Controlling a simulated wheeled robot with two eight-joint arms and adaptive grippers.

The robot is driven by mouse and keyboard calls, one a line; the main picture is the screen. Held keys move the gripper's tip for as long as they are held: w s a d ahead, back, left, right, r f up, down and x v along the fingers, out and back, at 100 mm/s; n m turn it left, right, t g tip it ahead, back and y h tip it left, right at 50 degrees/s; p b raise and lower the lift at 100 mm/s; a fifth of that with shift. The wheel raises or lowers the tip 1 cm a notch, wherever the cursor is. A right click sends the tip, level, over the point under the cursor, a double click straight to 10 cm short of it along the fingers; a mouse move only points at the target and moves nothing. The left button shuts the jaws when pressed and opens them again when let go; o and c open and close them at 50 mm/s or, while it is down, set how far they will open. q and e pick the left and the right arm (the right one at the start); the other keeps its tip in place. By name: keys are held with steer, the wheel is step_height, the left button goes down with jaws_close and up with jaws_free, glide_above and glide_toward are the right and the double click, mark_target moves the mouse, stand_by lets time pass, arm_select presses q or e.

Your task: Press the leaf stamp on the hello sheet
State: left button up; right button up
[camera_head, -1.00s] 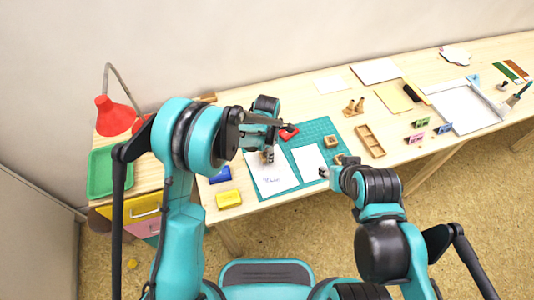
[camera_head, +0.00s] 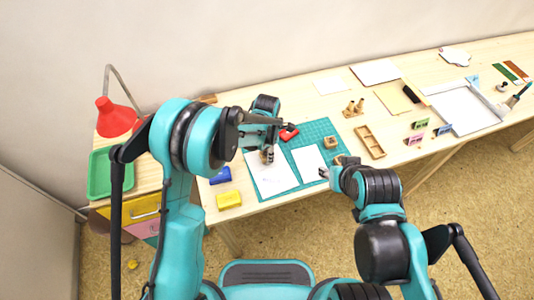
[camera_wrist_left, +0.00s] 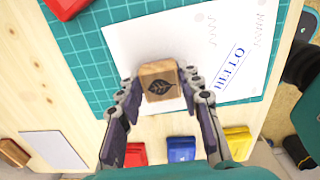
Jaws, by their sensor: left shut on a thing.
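My left gripper (camera_head: 267,157) is shut on the leaf stamp, a small wooden block. In the left wrist view the leaf stamp (camera_wrist_left: 159,82), with a dark leaf on its face, sits between the fingertips (camera_wrist_left: 160,92). It overlaps the hello sheet (camera_wrist_left: 205,45), which is white with blue HELLO lettering and faint other marks; I cannot tell whether the stamp touches the paper. In the head view the hello sheet (camera_head: 274,182) lies at the cutting mat's left part, partly under my left gripper. My right gripper (camera_head: 326,173) is at the mat's right edge; its jaw state is unclear.
A blank sheet (camera_head: 309,162) and a wooden block (camera_head: 330,142) lie on the green mat (camera_head: 318,127). A red pad (camera_head: 289,133) is behind the hello sheet. Blue (camera_head: 220,175) and yellow (camera_head: 229,199) pads stand to the left. A wooden tray (camera_head: 370,141) is to the right.

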arm_select(q)
steer(key=shift+r, duration=0.2)
steer(key=shift+r+p, duration=1.8)
steer(key=shift+r, duration=0.95)
